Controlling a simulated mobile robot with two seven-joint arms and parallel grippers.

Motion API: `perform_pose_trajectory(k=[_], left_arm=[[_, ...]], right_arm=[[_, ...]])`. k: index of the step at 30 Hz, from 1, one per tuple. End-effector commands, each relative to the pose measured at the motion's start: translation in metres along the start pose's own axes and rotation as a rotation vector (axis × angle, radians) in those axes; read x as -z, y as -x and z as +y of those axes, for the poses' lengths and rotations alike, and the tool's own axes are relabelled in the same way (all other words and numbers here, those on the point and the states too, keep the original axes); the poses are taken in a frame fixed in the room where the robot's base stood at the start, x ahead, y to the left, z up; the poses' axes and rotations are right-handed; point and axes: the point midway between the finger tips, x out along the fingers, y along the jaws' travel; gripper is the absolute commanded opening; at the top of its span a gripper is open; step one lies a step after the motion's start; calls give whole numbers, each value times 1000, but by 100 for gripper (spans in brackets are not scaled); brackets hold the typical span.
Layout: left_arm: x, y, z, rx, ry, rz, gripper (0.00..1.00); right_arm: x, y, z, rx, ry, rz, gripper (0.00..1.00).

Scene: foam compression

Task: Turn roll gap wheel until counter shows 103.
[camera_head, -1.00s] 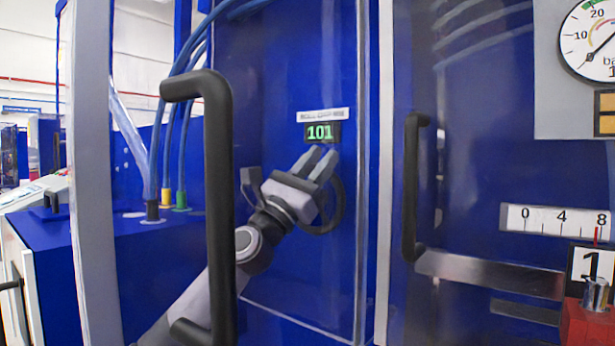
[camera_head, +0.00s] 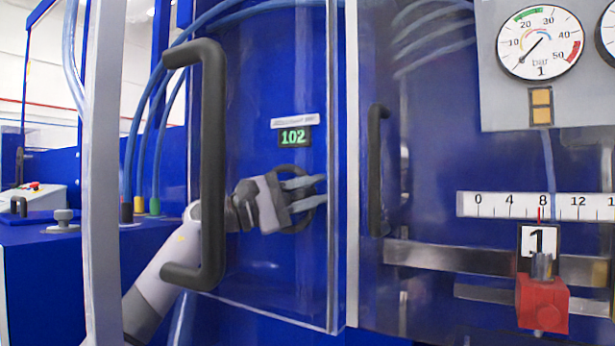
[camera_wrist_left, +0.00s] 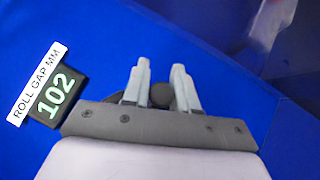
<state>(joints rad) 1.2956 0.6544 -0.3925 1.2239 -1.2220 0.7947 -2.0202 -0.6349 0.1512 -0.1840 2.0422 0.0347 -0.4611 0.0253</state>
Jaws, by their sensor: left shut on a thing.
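The roll gap counter (camera_head: 293,137) on the blue panel reads 102 in green digits, under a white label. It also shows in the left wrist view (camera_wrist_left: 56,97), beside a label reading ROLL GAP MM. The dark roll gap wheel (camera_head: 296,226) is below the counter, mostly hidden behind my gripper. My left gripper (camera_head: 318,188) is at the wheel, its grey fingers pointing right. In the left wrist view my gripper (camera_wrist_left: 160,80) has its fingers either side of a dark round knob (camera_wrist_left: 162,95) and is shut on it. My right gripper is not in view.
A large black door handle (camera_head: 212,165) stands in front of my left arm. A second handle (camera_head: 377,170) is right of the wheel. A pressure gauge (camera_head: 540,42), a scale (camera_head: 540,206) and a red block (camera_head: 542,303) are at the right.

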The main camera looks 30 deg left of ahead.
Motion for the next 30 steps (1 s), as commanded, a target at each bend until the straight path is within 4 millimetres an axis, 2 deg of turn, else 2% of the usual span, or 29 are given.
perform_pose_trajectory(k=[3, 15, 30], left_arm=[[0, 1, -4, 80, -79, 0, 0], [7, 7, -27, 299, -296, -2, 0], [11, 12, -37, 394, -393, -3, 0]], right_arm=[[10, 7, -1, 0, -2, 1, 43], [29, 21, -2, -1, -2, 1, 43], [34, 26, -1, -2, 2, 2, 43]])
